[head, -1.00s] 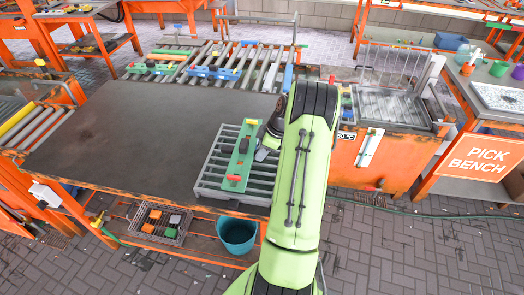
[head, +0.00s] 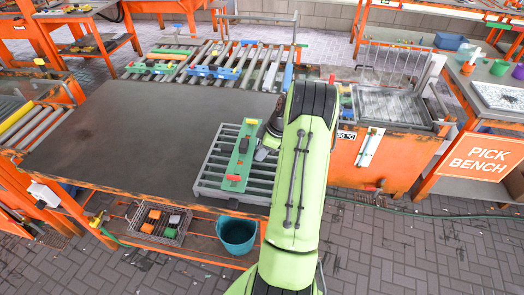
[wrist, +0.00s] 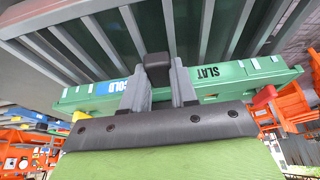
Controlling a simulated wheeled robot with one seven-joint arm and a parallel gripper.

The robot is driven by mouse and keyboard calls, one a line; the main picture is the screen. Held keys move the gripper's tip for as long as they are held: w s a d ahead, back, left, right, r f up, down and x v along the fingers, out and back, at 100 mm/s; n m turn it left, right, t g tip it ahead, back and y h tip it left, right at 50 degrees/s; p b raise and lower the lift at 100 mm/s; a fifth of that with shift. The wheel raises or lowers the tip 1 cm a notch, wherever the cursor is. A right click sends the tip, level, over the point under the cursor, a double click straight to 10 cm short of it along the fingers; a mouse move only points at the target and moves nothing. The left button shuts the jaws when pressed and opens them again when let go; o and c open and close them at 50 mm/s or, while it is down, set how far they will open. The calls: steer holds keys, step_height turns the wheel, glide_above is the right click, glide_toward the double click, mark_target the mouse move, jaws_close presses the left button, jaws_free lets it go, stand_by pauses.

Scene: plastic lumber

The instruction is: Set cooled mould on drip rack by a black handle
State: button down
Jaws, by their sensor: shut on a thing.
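The wrist view shows the green bar (wrist: 235,84) close up, with a "SLAT" label and a partly covered label ending in "OLD". My gripper (wrist: 158,88) is shut on its black handle (wrist: 157,66), one finger on each side. The rack's slats (wrist: 200,30) run behind the bar. In the head view my arm hides part of the gripper (head: 261,152). I cannot tell whether the bar touches the slats or hangs just above them.
The dark bench top (head: 130,130) left of the rack is clear. A roller stand with several coloured moulds (head: 212,72) stands behind. A tank with a mesh grate (head: 388,105) is at right. A teal bucket (head: 237,234) and a wire basket (head: 160,222) sit below.

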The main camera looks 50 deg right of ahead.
steer(key=shift+f+b, duration=0.35)
steer(key=shift+b, duration=0.25)
stand_by(0.7)
steer(key=shift+c, duration=2.1)
jaws_free()
steer(key=shift+r+p, duration=2.4)
steer(key=shift+r, duration=1.2)
steer(key=shift+f, duration=0.1)
